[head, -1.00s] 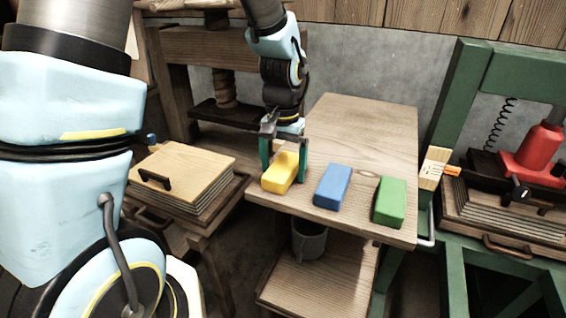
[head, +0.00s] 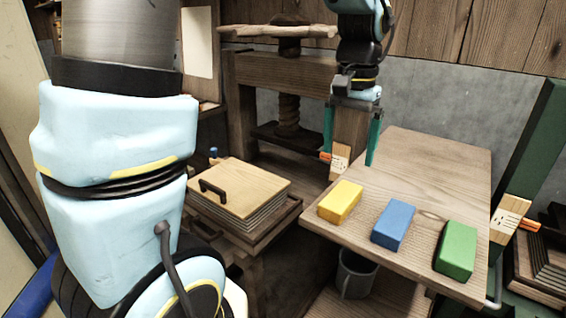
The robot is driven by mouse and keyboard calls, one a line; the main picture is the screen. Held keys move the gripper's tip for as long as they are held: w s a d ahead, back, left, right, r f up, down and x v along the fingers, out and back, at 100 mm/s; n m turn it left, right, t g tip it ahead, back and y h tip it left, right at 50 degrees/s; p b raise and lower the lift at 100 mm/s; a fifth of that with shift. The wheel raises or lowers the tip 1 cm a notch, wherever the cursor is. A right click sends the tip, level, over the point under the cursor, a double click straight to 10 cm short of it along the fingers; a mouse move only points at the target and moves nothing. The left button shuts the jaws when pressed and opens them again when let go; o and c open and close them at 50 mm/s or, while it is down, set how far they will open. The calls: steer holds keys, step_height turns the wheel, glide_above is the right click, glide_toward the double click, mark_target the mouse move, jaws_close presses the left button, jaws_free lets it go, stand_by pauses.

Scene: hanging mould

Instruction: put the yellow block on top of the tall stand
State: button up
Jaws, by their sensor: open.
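The yellow block (head: 340,201) lies on the wooden table (head: 430,172) near its front left edge. My gripper (head: 349,158) is open and empty, with its two green fingers pointing down. It is raised above and behind the yellow block, apart from it. I cannot tell which thing here is the tall stand.
A blue block (head: 393,224) and a green block (head: 456,250) lie right of the yellow block. A grey mug (head: 354,273) stands on the shelf below. Boards with a handle (head: 238,187) lie stacked at left. A wooden press (head: 290,72) stands behind. The table's back is clear.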

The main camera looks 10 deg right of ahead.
steer(key=a+f+n, duration=0.3)
steer(key=a+f, duration=0.1)
steer(key=a, duration=0.8)
steer(key=w+a+f+n+t, duration=0.1)
steer(key=a+f+n, duration=0.3)
steer(key=a, duration=0.9)
steer(key=shift+a+f+t, duration=0.15)
steer(key=shift+f+t, duration=0.05)
steer(key=shift+t, duration=0.1)
